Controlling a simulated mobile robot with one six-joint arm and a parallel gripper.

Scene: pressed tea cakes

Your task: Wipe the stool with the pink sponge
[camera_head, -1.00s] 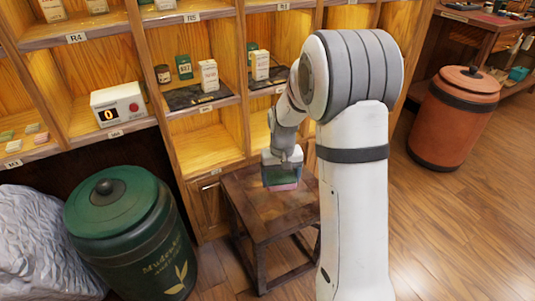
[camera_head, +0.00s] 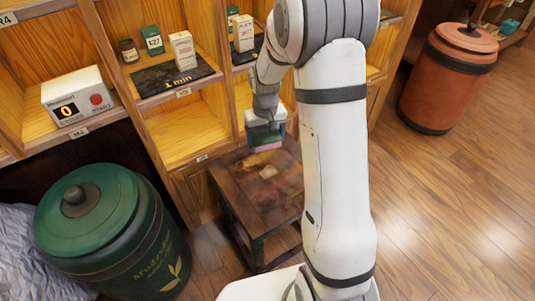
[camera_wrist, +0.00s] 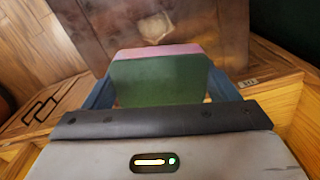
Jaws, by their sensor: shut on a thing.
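The stool (camera_head: 235,188) is a low dark wooden stool with a square top, in front of the shelves in the head view. Its top shows brownish and pale pinkish stains. In the wrist view the stool top (camera_wrist: 205,25) fills the upper middle, with a pale patch on it. My gripper (camera_head: 265,133) is shut on the pink sponge (camera_head: 268,147), over the back part of the stool top. The sponge has a green upper body and a pink underside. In the wrist view the pink edge of the sponge (camera_wrist: 165,50) faces the stool. I cannot tell whether it touches the top.
A green lidded canister (camera_head: 95,225) stands left of the stool. The wooden shelves (camera_head: 185,135) rise behind, holding a white counter box (camera_head: 80,100) and small tea boxes. An orange canister (camera_head: 445,80) stands at the far right. The floor at right is clear.

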